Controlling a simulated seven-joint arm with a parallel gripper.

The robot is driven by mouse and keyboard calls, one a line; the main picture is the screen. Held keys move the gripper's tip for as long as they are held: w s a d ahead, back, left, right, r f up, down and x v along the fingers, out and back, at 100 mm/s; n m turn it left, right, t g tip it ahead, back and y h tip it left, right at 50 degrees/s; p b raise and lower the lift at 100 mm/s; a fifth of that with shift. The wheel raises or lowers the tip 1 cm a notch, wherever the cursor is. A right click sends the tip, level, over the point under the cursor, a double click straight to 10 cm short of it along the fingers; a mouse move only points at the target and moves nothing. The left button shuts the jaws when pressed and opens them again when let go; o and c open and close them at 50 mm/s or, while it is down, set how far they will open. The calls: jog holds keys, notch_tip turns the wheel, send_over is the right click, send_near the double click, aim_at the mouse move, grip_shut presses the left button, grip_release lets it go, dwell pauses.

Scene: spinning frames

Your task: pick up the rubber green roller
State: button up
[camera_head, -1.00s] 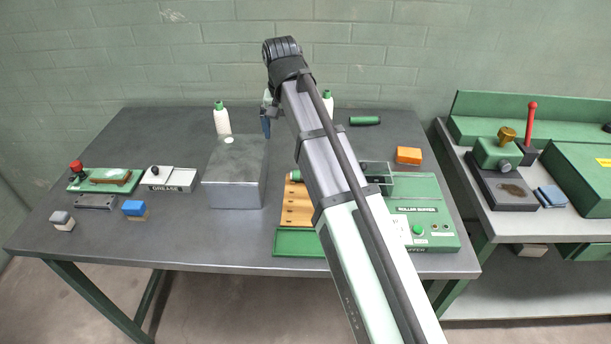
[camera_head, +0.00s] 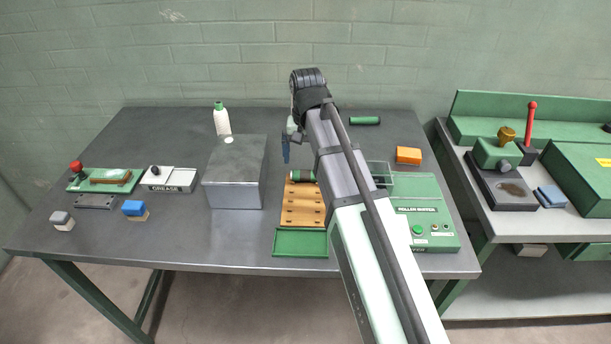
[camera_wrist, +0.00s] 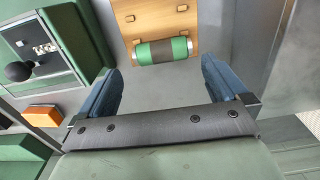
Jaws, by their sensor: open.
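A green roller with a dark middle band (camera_head: 301,176) lies across the top of the wooden rack (camera_head: 303,213), partly hidden by my arm in the head view. In the wrist view this roller (camera_wrist: 163,51) lies crosswise on the rack (camera_wrist: 150,15), ahead of my gripper and between the lines of its fingers. A second green roller (camera_head: 365,121), with dark ends, lies alone on the table at the back. My gripper (camera_wrist: 162,88) is open with blue fingers and nothing between them. In the head view my gripper (camera_head: 286,150) hangs above and just behind the rack, apart from the banded roller.
A grey metal box (camera_head: 235,185) stands left of the rack. A green machine (camera_head: 425,215) stands on its right, and a green tray (camera_head: 300,243) in front. An orange block (camera_head: 408,155) and a white bottle (camera_head: 221,120) stand farther back. The table's front middle-left is clear.

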aim_at(306, 171)
jog(key=shift+w+a+f, duration=0.1)
jog(key=shift+f, duration=2.7)
jog(key=shift+c, duration=0.4)
jog(key=c, duration=0.8)
jog(key=shift+o, duration=0.2)
